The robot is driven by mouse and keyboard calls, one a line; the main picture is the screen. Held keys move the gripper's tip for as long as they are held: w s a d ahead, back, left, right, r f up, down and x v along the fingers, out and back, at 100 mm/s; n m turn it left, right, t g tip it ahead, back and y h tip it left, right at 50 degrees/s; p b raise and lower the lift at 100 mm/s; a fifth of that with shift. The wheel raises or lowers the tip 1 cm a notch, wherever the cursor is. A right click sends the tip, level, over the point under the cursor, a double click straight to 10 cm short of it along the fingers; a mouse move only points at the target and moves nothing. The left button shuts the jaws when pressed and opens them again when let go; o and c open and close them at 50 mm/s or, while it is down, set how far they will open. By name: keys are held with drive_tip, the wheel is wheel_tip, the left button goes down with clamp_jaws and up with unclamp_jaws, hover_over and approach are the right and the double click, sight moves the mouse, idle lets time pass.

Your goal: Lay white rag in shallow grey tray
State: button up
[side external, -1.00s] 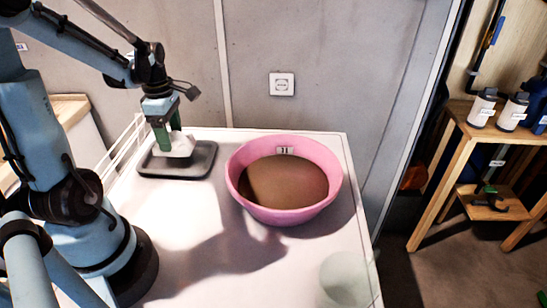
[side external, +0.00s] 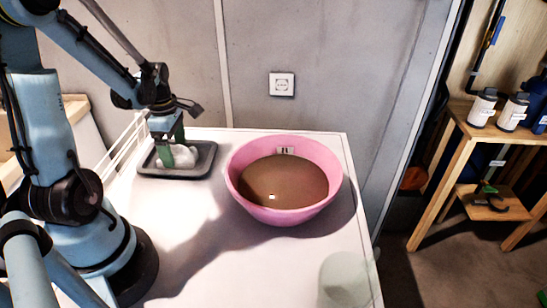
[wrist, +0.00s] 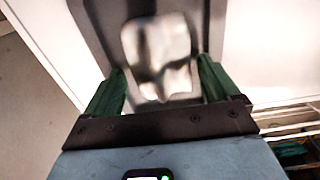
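The white rag (side external: 184,156) lies bunched in the shallow grey tray (side external: 160,173), toward its far side. My gripper (side external: 174,152) is low over the tray with its green fingers around the rag. In the wrist view, the fingers (wrist: 161,80) stand wide apart, and the blurred rag (wrist: 157,48) shows between and beyond them. The dark tray (wrist: 95,25) shows behind it there. The gripper looks open, with the fingers beside the rag; any light contact is hard to tell. Part of the rag is hidden by a finger.
A pink basin (side external: 255,206) with brownish liquid stands right of the tray on the white tabletop (side external: 215,265). A translucent cup (side external: 345,280) is near the front right. A wall with a socket (side external: 282,84) rises behind. The front middle is clear.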

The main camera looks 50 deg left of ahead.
sight(173, 145)
drive_tip(key=shift+o, duration=0.4)
wheel_tip(173, 145, up, 12)
drive_tip(key=w+d+m+t, duration=0.2)
drive_tip(key=d+m+t, duration=0.1)
drive_tip(key=d+m, duration=0.8)
drive_tip(key=w+d+m+t, duration=0.3)
drive_tip(key=d+m, duration=0.7)
drive_tip(key=m, duration=0.6)
drive_tip(key=shift+w+d+f+t, duration=0.15)
drive_tip(key=shift+d+t, duration=0.2)
drive_tip(key=shift+t, duration=0.25)
